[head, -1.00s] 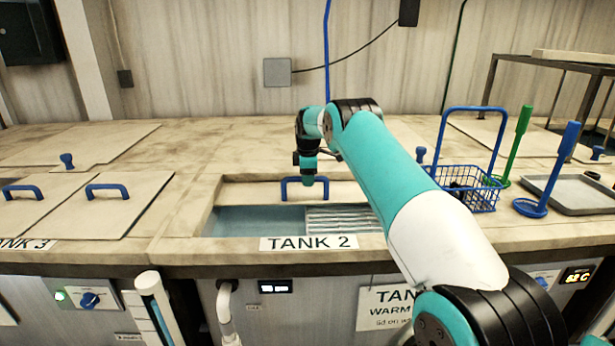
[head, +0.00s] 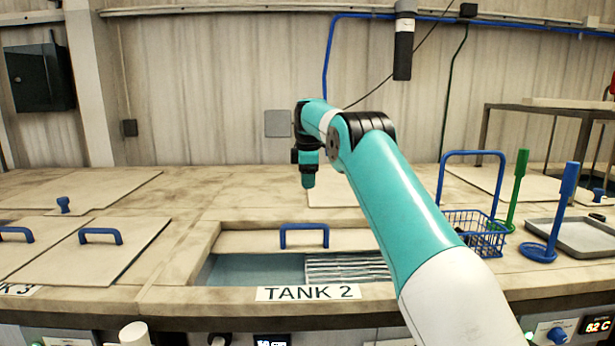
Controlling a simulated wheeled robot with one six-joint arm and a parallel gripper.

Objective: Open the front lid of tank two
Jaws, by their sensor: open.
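The tank two opening (head: 250,270) is uncovered at the front, behind the TANK 2 label (head: 308,293). Bluish liquid shows on its left and a ribbed metal surface (head: 345,268) on its right. The front lid (head: 265,241) shows as a narrow pale strip along the back of the opening, with a blue handle (head: 304,236) on it. I cannot tell its exact tilt. My gripper (head: 308,183) points down, open and empty, above the handle and apart from it. My teal and white arm hides the right end of the opening and part of the lid.
A blue wire basket (head: 475,232), a green-handled tool (head: 515,190) and a blue-handled tool (head: 558,215) stand to the right, near a grey tray (head: 580,235). Closed lids with blue handles (head: 100,236) lie to the left. The worktop between is clear.

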